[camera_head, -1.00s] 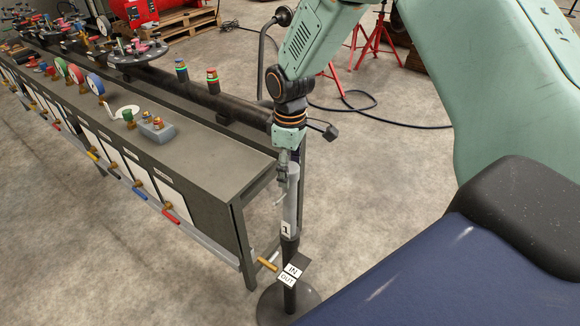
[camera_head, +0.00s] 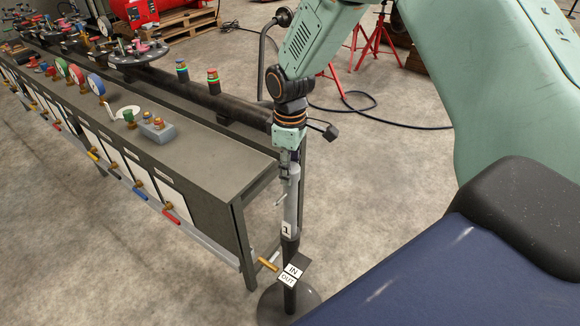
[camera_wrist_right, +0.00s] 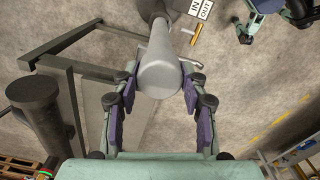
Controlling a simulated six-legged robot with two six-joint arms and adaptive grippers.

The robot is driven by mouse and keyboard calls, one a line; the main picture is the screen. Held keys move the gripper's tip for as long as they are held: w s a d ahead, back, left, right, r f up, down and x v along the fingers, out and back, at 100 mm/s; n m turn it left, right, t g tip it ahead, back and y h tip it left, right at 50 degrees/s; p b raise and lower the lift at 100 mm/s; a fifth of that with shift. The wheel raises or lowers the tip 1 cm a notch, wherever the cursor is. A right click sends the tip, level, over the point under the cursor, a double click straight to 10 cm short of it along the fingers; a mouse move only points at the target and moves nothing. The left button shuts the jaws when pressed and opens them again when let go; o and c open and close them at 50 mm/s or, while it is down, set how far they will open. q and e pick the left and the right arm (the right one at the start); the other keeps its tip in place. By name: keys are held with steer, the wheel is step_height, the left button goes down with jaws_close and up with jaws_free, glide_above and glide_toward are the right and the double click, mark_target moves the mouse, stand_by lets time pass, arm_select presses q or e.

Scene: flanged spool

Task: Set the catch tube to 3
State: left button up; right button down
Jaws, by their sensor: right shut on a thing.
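The catch tube (camera_head: 291,205) is a light grey upright cylinder on a dark post with a round base (camera_head: 311,302). A white label with "1" (camera_head: 286,229) shows low on the tube. A small lever sticks out at the tube's left side. My right gripper (camera_head: 289,168) points down at the tube's top and is shut on it. In the right wrist view the tube's rounded end (camera_wrist_right: 160,77) sits between the two purple-padded fingers. A sign reading IN and OUT (camera_head: 290,274) is on the post below. My left gripper is not in view.
A long grey bench (camera_head: 200,155) with gauges, valves and a dark pipe (camera_head: 225,104) runs close along the left of the tube. A brass handle (camera_head: 267,264) projects near the sign. Red stands (camera_head: 375,45) and a black cable lie behind.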

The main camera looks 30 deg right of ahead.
steer(key=shift+w+r+p, duration=0.1)
steer(key=shift+r+p, duration=0.55)
step_height(320, 180, up, 13)
steer(key=p, duration=1.1)
steer(key=shift+w+r, duration=0.15)
steer(key=shift+w, duration=0.1)
steer(key=c, duration=1.1)
jaws_free()
steer(key=shift+s, duration=0.1)
steer(key=o, duration=0.4)
steer(key=shift+s, duration=0.2)
steer(key=shift+c, duration=0.2)
steer(key=shift+w, duration=0.1)
